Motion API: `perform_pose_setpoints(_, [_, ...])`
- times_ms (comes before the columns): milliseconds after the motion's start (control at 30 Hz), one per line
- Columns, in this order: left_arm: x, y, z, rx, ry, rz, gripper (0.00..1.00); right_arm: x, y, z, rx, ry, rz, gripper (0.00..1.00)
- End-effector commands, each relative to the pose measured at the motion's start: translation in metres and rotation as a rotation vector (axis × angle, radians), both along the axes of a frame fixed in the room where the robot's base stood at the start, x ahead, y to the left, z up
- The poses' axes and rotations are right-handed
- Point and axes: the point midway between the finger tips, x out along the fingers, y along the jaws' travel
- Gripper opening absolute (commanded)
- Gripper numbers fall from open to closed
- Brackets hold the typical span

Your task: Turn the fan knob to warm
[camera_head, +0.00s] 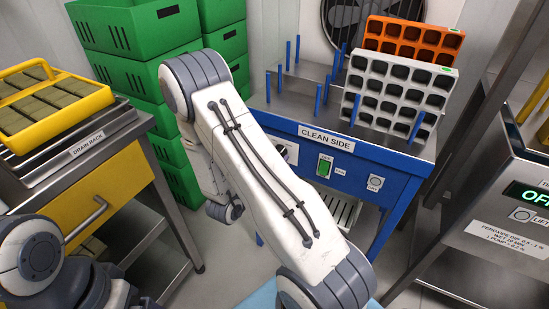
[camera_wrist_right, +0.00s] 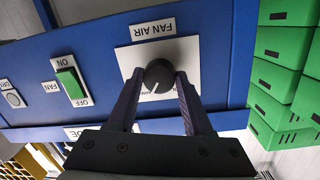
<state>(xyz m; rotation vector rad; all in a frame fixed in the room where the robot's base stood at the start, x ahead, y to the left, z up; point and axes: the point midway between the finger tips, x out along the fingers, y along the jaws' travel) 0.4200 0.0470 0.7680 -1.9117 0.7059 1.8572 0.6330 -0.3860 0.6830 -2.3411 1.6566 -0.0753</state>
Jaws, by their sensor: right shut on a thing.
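The fan knob (camera_wrist_right: 158,74) is a round dark knob on a white plate under the label FAN AIR on the blue panel. In the right wrist view my right gripper (camera_wrist_right: 159,82) is shut on it, one dark finger on each side. The knob's white pointer line points to the lower left in that view. The scale words on the plate are mostly hidden by the fingers. In the head view my right arm covers most of the knob area, on the front of the blue CLEAN SIDE bench (camera_head: 390,160). My left gripper is not in view.
A green fan switch (camera_head: 324,166) and a small round button (camera_head: 375,184) sit right of the knob area. White (camera_head: 392,97) and orange (camera_head: 414,38) trays stand on the bench among blue pegs. Green crates (camera_head: 135,30) are stacked behind my right arm.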

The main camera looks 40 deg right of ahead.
Motion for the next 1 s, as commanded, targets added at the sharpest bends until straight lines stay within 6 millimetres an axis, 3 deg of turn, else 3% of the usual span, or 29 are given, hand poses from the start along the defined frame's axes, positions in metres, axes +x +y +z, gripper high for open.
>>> perform_pose_setpoints(333, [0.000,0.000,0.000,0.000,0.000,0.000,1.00,-0.002,-0.001,0.000,0.002,-0.002,-0.006,0.00])
perform_pose_setpoints(367, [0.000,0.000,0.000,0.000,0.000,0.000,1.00,-0.002,-0.001,0.000,0.002,-0.002,-0.006,0.54])
perform_pose_setpoints(433, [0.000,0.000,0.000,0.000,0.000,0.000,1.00,-0.002,-0.001,0.000,0.001,-0.002,-0.006,0.80])
perform_pose_setpoints(767, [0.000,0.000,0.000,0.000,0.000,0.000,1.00,-0.001,0.001,0.000,0.001,-0.002,-0.001,0.80])
perform_pose_setpoints(1000, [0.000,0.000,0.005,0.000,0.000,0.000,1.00,-0.010,0.029,0.004,0.000,0.000,0.006,0.80])
